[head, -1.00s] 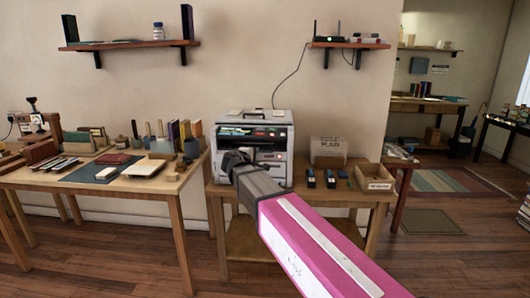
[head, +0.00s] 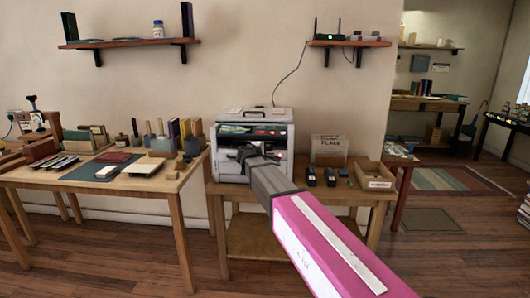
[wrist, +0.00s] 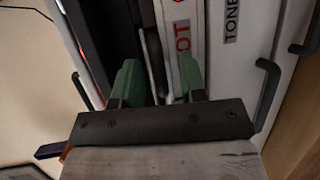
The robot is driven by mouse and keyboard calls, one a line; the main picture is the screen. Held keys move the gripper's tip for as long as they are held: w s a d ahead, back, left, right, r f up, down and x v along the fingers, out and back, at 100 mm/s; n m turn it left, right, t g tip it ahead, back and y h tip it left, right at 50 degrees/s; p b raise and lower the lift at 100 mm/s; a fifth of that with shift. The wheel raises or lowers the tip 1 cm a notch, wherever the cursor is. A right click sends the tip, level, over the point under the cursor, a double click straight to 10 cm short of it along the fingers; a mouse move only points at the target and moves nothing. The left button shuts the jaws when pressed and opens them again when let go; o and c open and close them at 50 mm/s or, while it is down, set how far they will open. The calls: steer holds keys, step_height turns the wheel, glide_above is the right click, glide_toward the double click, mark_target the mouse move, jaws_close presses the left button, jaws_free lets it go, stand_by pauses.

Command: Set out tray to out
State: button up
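The printer (head: 283,114) is a light grey box with a dark open front, standing on a wooden table. My gripper (head: 240,153) is in front of its opening and covers part of it. In the wrist view the green fingers of my gripper (wrist: 160,78) are apart. A thin dark bar shows between or behind them; I cannot tell whether they touch it. A pale panel (wrist: 210,50) beside them carries red letters "OT" and a "TONE" label. Dark handles (wrist: 268,85) stick out on the printer's side. I cannot make out the out tray or its setting.
Dark cartridges (head: 311,176), a box marked PLAIN (head: 328,147) and an open carton (head: 374,176) stand right of the printer. A table (head: 55,182) with books and tools is on the left. Shelves hang above. The floor in front is clear.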

jaws_close()
steer(key=s, duration=0.8)
steer(key=shift+s+a, duration=0.15)
jaws_free()
steer(key=shift+s, duration=0.1)
steer(key=v, duration=1)
steer(key=shift+s+a, duration=0.2)
steer(key=shift+s, duration=0.15)
